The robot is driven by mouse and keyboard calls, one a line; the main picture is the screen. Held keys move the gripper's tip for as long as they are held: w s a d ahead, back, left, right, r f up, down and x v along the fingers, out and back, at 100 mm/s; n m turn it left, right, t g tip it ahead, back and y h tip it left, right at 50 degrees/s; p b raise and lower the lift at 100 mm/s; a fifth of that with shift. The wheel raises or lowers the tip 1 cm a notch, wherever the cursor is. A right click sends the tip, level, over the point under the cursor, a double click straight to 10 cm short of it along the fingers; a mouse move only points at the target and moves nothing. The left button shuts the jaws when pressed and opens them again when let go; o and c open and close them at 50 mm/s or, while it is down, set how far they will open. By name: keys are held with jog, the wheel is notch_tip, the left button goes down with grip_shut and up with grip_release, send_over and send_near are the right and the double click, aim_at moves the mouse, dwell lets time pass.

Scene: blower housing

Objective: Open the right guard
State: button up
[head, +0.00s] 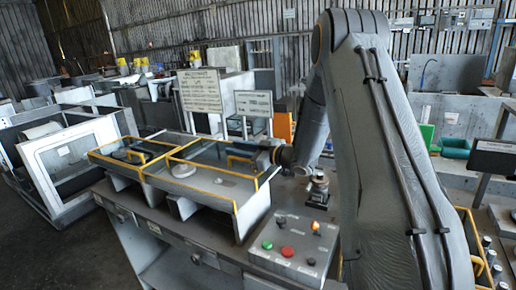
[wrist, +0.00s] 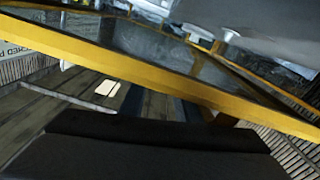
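The right guard (head: 212,167) is a yellow-framed clear panel on the right half of the grey machine's top in the head view. It looks flat and lowered. My gripper (head: 240,157) is at the guard's back right part, by a yellow piece that may be its handle. In the wrist view a yellow bar (wrist: 150,76) runs diagonally across, with clear panel behind it. A dark block, probably part of my gripper, fills the bottom. Whether the fingers touch the bar, and how far apart they are, I cannot tell.
The left guard (head: 128,152), also yellow-framed, lies beside it. A control box (head: 293,245) with green, red and orange buttons stands at the front right. Two sign boards (head: 200,90) (head: 254,103) stand behind the guards. My arm hides much of the right side.

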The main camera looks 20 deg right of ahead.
jog(key=shift+s+a+r, duration=0.1)
jog(key=shift+r, duration=0.05)
jog(key=shift+a, duration=0.1)
jog(key=shift+a+f, duration=0.15)
jog(key=shift+f, duration=0.2)
grip_shut()
dwell(0.8)
jog(key=c, duration=0.7)
grip_release()
